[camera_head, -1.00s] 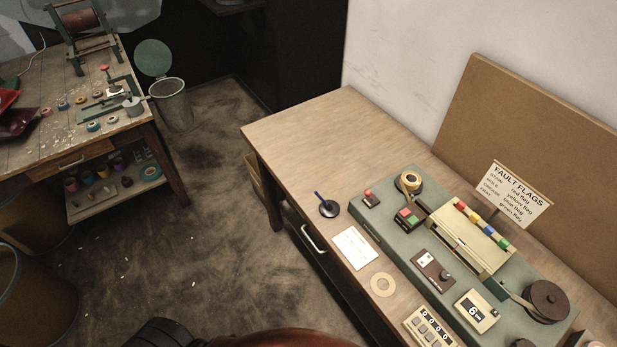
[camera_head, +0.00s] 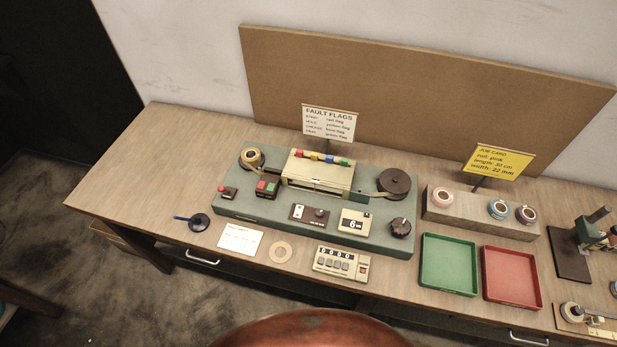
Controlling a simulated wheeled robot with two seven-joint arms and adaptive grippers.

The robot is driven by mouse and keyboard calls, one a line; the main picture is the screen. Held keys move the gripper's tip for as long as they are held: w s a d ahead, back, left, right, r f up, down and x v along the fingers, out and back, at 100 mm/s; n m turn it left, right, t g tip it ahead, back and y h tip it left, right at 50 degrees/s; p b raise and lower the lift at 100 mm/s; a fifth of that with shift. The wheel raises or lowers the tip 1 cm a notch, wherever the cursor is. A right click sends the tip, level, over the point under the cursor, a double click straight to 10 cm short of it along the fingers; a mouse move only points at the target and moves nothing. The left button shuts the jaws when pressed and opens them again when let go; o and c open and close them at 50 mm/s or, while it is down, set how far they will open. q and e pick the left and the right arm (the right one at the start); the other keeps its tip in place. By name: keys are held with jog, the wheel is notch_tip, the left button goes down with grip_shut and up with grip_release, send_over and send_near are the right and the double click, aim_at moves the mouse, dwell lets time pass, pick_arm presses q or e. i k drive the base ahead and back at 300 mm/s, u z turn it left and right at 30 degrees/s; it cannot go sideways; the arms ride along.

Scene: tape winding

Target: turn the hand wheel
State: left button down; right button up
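The green-grey winding machine (camera_head: 262,210) lies on the bench in the middle of the view. A dark round knob or wheel (camera_head: 401,228) sits at its front right corner and looks like the hand wheel. A larger dark brown reel (camera_head: 394,183) lies behind it, with tape running to it from the cream-coloured housing (camera_head: 318,172). A tan tape roll (camera_head: 252,158) sits at the machine's far left. Neither of my grippers shows, and nothing is touching the wheel.
A counter (camera_head: 341,263) reading 0000 stands in front of the machine. A green tray (camera_head: 449,291), a red tray (camera_head: 539,303) and a block (camera_head: 437,214) with tape rolls are to the right. A dark disc with a blue handle (camera_head: 198,222) lies left. Bench space further left is clear.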

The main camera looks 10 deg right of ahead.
aim_at(400, 226)
jog(key=z, duration=1.25)
